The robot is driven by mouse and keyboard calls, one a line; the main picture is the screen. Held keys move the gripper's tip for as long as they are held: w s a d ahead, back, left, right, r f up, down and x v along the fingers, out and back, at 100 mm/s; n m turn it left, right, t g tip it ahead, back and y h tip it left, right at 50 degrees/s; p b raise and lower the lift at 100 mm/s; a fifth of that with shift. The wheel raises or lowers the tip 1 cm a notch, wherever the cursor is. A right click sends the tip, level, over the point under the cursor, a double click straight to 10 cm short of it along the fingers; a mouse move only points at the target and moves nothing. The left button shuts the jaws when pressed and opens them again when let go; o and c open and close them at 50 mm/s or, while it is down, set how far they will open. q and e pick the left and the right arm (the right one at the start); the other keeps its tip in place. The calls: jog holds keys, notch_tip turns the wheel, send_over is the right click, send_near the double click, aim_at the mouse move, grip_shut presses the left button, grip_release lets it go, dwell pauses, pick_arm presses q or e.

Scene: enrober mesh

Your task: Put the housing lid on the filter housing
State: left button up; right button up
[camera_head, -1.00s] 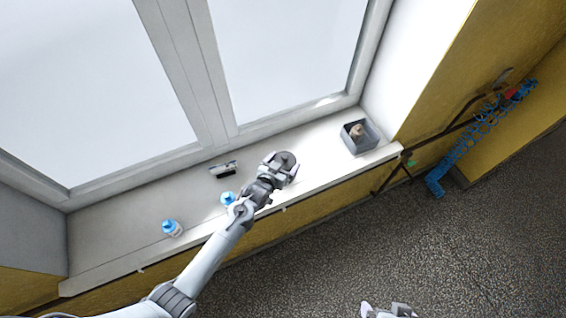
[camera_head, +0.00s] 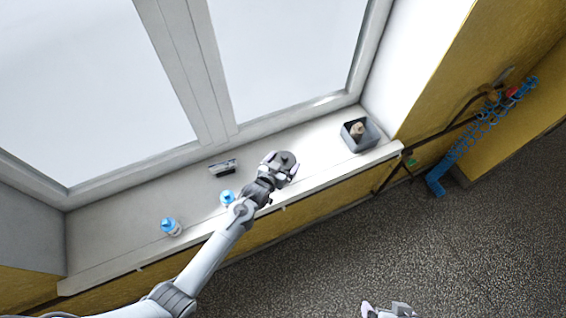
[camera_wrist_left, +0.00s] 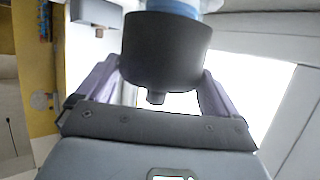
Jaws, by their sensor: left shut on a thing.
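My left gripper (camera_head: 277,172) is over the front part of the white sill. It is shut on the housing lid, a dark round cap (camera_head: 287,158). In the left wrist view the lid (camera_wrist_left: 165,48) is a dark cylinder with a small knob, between the two fingers (camera_wrist_left: 160,82). A translucent blue body (camera_wrist_left: 175,6), likely the filter housing, shows directly beyond the lid. I cannot tell whether the lid touches it or is seated. The lid and gripper hide this body in the head view. A pale part of my right arm (camera_head: 388,310) shows at the bottom edge; its jaws are unclear.
Two blue-capped bottles (camera_head: 171,227) (camera_head: 227,198) and a small grey-and-black item (camera_head: 223,168) stand on the sill (camera_head: 110,245). A grey bin (camera_head: 372,139) holding a brown object is at the right. The window frame (camera_head: 232,128) borders the back.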

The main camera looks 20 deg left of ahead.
pick_arm(q)
jog(key=shift+f, duration=0.2)
jog(key=shift+f+b, duration=0.7)
jog(key=shift+f, duration=0.05)
jog(key=o, duration=0.7)
jog(key=shift+s, duration=0.15)
jog(key=v, duration=1)
jog(key=shift+s+r, duration=0.2)
jog(key=shift+s, duration=0.05)
